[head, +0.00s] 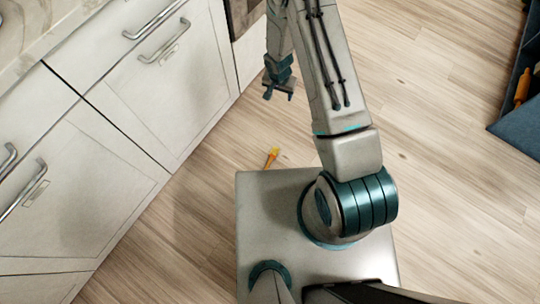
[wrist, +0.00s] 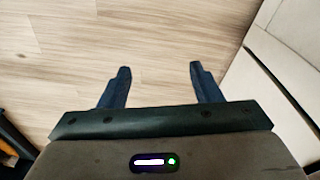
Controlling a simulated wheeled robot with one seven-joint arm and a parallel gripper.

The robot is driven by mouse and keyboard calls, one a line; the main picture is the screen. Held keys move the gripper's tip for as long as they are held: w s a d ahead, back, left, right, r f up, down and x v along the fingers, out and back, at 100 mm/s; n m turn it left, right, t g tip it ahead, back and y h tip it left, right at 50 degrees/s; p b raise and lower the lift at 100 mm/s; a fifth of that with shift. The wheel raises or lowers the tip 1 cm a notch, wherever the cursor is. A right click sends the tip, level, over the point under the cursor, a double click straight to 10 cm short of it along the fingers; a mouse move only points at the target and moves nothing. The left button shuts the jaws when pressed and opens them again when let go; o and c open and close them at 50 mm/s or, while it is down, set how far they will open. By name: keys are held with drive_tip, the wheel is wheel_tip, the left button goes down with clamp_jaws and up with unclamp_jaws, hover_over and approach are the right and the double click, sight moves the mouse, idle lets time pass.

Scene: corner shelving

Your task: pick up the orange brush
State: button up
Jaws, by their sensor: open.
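A small orange brush (head: 271,157) lies on the wood floor in the head view, close to the front edge of my base and near the white cabinets. My gripper (head: 278,95) hangs farther ahead, above and apart from the brush, beside the cabinets. In the wrist view my gripper (wrist: 160,72) shows two dark fingers spread apart with only bare floor between them. It is open and empty. The brush does not show in the wrist view.
White cabinets (head: 150,90) with bar handles stand along the left. A dark blue shelf unit (head: 518,130) holding an orange-yellow item (head: 522,88) is at the right edge.

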drive_tip(key=s+a+f+m+g+b, duration=0.1)
drive_tip(key=s+f+b, duration=0.25)
drive_tip(key=f, duration=0.85)
drive_tip(key=s+a+f+b, duration=0.15)
drive_tip(key=s+f, duration=0.25)
drive_tip(key=f, duration=0.7)
drive_tip(key=b, duration=0.3)
hover_over(274, 153)
drive_tip(key=shift+y, duration=0.3)
drive_tip(key=f, duration=0.8)
drive_tip(key=shift+w+f, duration=0.25)
drive_tip(key=shift+f, duration=0.05)
drive_tip(key=shift+s+f+b, duration=0.15)
drive_tip(key=shift+f+b, duration=0.45)
drive_tip(key=shift+f, duration=0.85)
drive_tip(key=shift+s+f+b, duration=0.15)
drive_tip(key=shift+f+b, duration=0.45)
drive_tip(key=shift+f, duration=0.85)
drive_tip(key=shift+a, duration=0.1)
drive_tip(key=shift+c, duration=0.4)
drive_tip(key=c, duration=1.1)
drive_tip(key=shift+o, duration=0.2)
drive_tip(key=shift+r, duration=0.15)
